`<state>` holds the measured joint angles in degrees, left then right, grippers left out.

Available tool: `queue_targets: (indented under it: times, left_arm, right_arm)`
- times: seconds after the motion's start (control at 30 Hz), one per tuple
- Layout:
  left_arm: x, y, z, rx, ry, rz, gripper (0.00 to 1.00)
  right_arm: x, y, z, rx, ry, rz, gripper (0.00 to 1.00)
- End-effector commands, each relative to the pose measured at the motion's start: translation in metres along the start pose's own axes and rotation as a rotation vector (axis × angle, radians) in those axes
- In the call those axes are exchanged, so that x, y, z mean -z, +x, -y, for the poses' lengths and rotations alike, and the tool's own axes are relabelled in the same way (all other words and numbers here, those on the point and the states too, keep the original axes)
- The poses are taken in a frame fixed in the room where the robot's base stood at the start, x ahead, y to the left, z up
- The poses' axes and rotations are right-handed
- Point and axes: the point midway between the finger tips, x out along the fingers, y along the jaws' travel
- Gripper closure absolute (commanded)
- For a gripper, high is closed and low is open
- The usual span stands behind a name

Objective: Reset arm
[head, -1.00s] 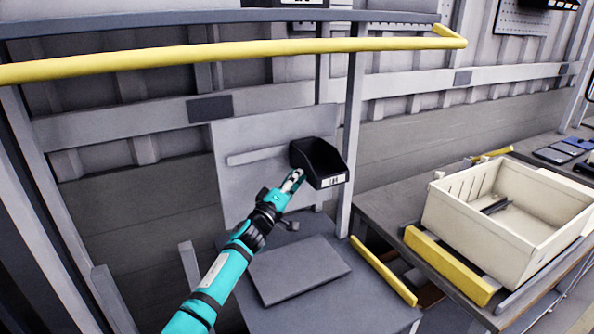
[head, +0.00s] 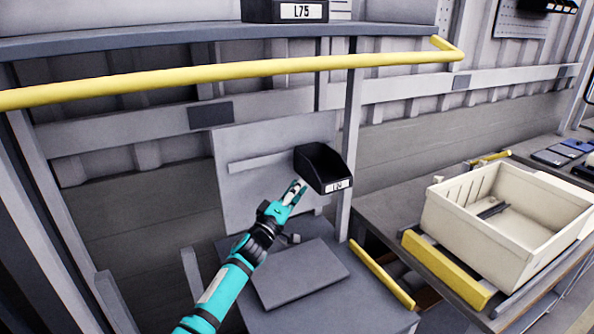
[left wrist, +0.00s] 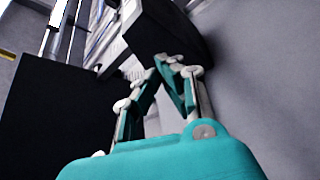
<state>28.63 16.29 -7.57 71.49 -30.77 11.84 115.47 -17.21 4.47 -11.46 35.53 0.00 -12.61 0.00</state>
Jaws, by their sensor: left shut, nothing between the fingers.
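My left arm comes in from the bottom left in the head view. It is teal and black. My left gripper (head: 298,187) is shut and empty, just in front of and below-left of a black open bin (head: 320,165) with a white label. The bin hangs on a grey back panel. In the left wrist view the gripper's teal fingers (left wrist: 170,62) meet at their tips close to a dark bin-like shape (left wrist: 165,28). I cannot tell whether they touch it. My right gripper is not in view.
A grey workbench (head: 340,315) with a raised flat plate (head: 298,275) lies below the arm. A yellow rail (head: 230,73) crosses above. At right a cream crate (head: 515,215) stands on a table behind a yellow bar (head: 445,268). A dark bin labelled L75 (head: 285,12) sits on the upper shelf.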

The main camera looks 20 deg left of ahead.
Motion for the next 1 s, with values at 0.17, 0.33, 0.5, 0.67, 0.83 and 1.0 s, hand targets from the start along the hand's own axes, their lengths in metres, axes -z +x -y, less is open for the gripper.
queue_targets:
  times: [0.17,0.33,0.5,0.67,0.83,1.0]
  left_arm:
    - [-0.001,-0.009,-0.004,0.001,-0.001,0.0,1.0]
    - [-0.001,-0.01,-0.004,0.0,0.0,-0.001,1.0]
    - [-0.001,-0.01,-0.004,0.0,0.0,-0.001,1.0]
    - [-0.002,-0.012,-0.002,0.008,0.008,-0.003,1.0]
    - [-0.02,-0.047,0.023,0.152,0.126,-0.032,1.0]
    - [-0.058,-0.137,0.064,0.484,0.373,0.036,1.0]
  right_arm:
    - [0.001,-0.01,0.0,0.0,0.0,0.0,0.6]
    - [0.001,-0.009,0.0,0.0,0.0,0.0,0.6]
    - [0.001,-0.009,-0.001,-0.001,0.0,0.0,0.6]
    - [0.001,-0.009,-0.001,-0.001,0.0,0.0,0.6]
    - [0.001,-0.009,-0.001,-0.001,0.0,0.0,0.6]
    - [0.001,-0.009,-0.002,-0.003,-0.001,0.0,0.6]
